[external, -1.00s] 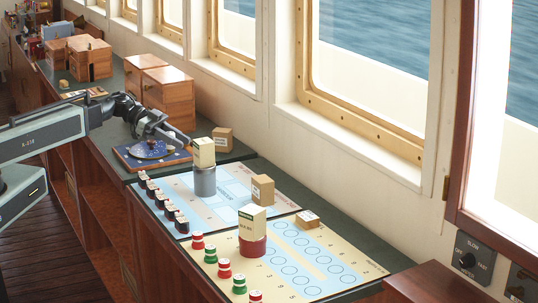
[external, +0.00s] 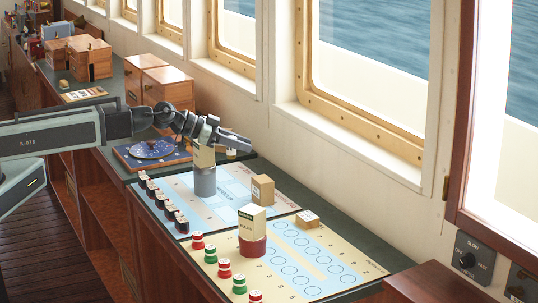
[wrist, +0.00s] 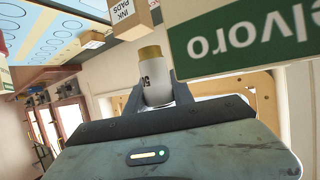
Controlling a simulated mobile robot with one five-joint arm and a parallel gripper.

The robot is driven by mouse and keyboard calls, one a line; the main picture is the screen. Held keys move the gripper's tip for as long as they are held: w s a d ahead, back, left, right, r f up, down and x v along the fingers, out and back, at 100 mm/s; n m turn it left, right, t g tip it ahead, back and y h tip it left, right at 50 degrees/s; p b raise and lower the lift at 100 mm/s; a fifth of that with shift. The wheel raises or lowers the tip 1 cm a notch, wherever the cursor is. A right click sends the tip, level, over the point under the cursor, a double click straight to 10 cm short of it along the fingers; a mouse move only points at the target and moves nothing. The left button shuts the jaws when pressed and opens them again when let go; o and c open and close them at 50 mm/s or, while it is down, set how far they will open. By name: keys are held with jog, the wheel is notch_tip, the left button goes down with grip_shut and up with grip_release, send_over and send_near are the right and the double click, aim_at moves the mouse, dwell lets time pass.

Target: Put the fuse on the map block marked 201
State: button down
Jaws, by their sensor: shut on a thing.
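My gripper (external: 236,144) is shut on the fuse, a white cylinder with a gold cap. The fuse (wrist: 154,76) shows between the fingers in the wrist view, with part of a dark marking on its side. A small pale bit below the fingers in the external view may be its end. My gripper is raised over the back of the counter, just behind the grey cylinder. The pale blue map (external: 229,198) lies on the counter with lighter blocks printed on it. I cannot read 201 on any block.
A white-and-green carton stands on the grey cylinder (external: 204,181), close to my gripper; its green label (wrist: 250,35) looms large in the wrist view. A cardboard box (external: 262,189) stands on the map. A red tin (external: 252,246) bears another carton. Dark-bodied stamps (external: 168,211) line the map's left edge.

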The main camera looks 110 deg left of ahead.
jog(key=w+d+f+m+t+h+b, duration=0.1)
jog(key=w+d+f+b, duration=0.15)
jog(key=w+d, duration=0.4)
jog(key=w+d+f+m+h+b, duration=0.1)
jog(key=w+d+f+b, duration=0.2)
jog(key=d, duration=0.6)
send_over(307, 220)
jog(key=w+a, duration=0.2)
jog(key=a, duration=0.2)
jog(key=f, duration=0.1)
jog(key=f+b, duration=0.4)
jog(key=shift+w+d, duration=0.15)
jog(key=shift+d, duration=0.1)
jog(key=shift+r, duration=0.25)
jog(key=shift+f, duration=0.2)
jog(key=c, duration=1.1)
grip_release()
jog(key=shift+r, duration=0.2)
